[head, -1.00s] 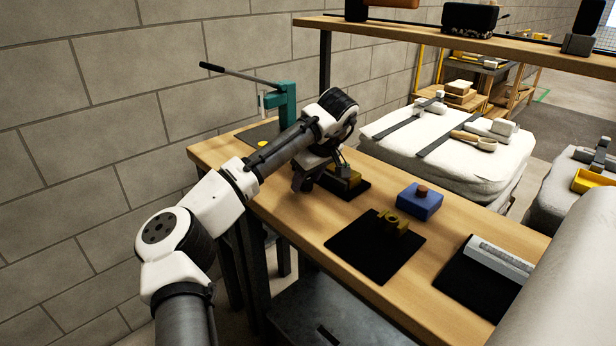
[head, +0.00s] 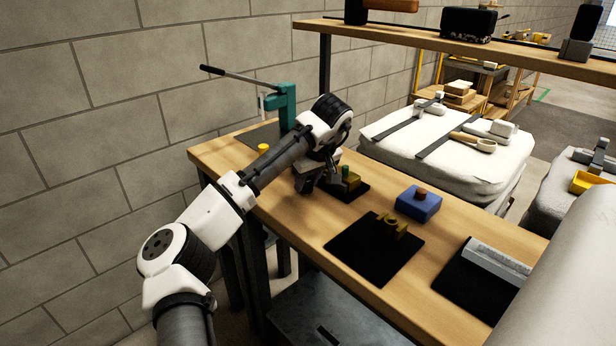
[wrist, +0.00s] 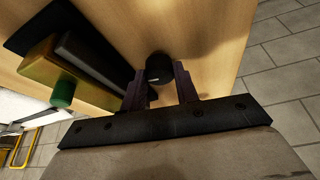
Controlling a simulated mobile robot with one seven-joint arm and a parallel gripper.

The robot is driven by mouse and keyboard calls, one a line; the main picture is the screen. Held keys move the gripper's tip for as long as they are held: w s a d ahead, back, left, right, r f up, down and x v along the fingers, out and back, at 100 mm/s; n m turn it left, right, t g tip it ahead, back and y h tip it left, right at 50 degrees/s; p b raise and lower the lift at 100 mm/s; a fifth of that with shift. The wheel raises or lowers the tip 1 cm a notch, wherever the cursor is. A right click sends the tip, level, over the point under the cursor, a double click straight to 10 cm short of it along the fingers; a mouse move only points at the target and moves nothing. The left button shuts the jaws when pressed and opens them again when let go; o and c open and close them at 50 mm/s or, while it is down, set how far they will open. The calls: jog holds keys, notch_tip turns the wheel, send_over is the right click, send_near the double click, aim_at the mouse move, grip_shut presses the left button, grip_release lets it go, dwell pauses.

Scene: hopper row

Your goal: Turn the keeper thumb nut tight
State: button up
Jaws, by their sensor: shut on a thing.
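In the wrist view, my gripper (wrist: 160,78) has its two dark fingers on either side of a dark round knob (wrist: 159,66), and it is shut on it. The knob looks like the keeper thumb nut; its turn and tightness cannot be told. Left of it are a dark bar (wrist: 95,62) and a brass-coloured block (wrist: 47,68) with a green knob (wrist: 63,93). In the head view, my gripper (head: 306,184) is low over the bench, left of the brass block (head: 352,179) and green knob (head: 345,171). The held knob is hidden there.
A blue block (head: 418,204) and a black mat (head: 350,252) with a brass bracket (head: 391,226) lie to the right on the bench. A teal lever press (head: 286,105) stands behind my arm. A shelf (head: 450,43) crosses above the bench's far side.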

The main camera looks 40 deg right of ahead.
jog(key=m+h+p, duration=0.1)
jog(key=m+p, duration=0.1)
jog(key=m, duration=0.1)
jog(key=m+g+h+p, duration=0.1)
jog(key=m+p, duration=0.1)
jog(key=m, duration=0.1)
jog(key=shift+a+r, duration=0.15)
jog(key=shift+a, duration=0.05)
jog(key=m+p, duration=0.2)
jog(key=m+g+h+p, duration=0.1)
jog(key=m+p, duration=0.2)
jog(key=shift+w+a+m+g+h, duration=0.1)
jog(key=shift+w+m+g+h, duration=0.1)
jog(key=shift+m+g+h, duration=0.1)
jog(key=m+g+p, duration=0.1)
jog(key=m, duration=0.1)
jog(key=m+g+p, duration=0.1)
jog(key=m+p, duration=0.1)
jog(key=m, duration=0.1)
jog(key=shift+w+m, duration=0.15)
jog(key=shift+m, duration=0.15)
jog(key=m+g+p, duration=0.1)
jog(key=m+g, duration=0.1)
jog(key=m, duration=0.2)
jog(key=shift+w+m+p, duration=0.1)
jog(key=shift+m+p, duration=0.3)
jog(key=o, duration=1)
